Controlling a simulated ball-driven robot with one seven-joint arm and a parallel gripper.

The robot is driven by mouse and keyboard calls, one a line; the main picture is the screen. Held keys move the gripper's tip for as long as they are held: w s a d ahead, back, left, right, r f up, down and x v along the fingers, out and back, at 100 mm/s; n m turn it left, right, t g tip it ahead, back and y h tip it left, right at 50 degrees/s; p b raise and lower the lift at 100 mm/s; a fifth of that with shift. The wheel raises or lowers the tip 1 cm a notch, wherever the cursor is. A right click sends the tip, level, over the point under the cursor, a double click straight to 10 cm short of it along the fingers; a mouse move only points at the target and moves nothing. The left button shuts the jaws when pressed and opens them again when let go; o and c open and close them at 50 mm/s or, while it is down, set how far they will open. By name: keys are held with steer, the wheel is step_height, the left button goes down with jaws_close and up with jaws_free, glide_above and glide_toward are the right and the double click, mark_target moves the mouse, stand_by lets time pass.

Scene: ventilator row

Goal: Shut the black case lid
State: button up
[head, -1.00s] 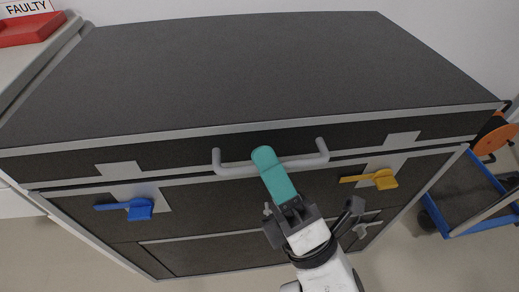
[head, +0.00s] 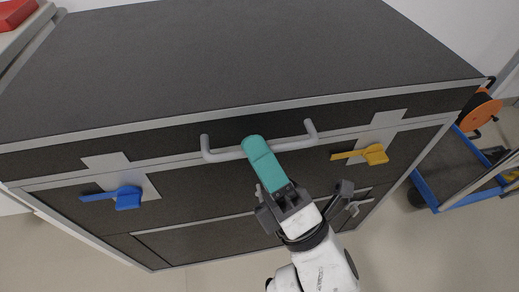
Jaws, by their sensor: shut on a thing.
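The black case (head: 215,225) is large, with grey metal edges. Its black lid (head: 240,60) lies nearly level over the body, with a thin dark seam between them along the front. A grey bar handle (head: 225,154) is fixed to the lid's front. My gripper (head: 256,150) reaches up from below, its teal fingers shut on the handle near its middle; the fingers hide part of the bar. A blue latch (head: 128,198) and a yellow latch (head: 375,154) sit on the front below the seam, their arms pointing left.
A blue-framed cart (head: 440,185) with an orange reel (head: 482,111) stands on the floor at the right. A red tray (head: 14,13) rests on a light surface at the upper left. Bare floor shows in front of the case.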

steer(key=shift+f, duration=0.15)
steer(key=v, duration=1)
steer(key=shift+s+d+p, duration=0.2)
steer(key=shift+d+p, duration=0.05)
steer(key=shift+p, duration=0.2)
steer(key=shift+f, duration=0.1)
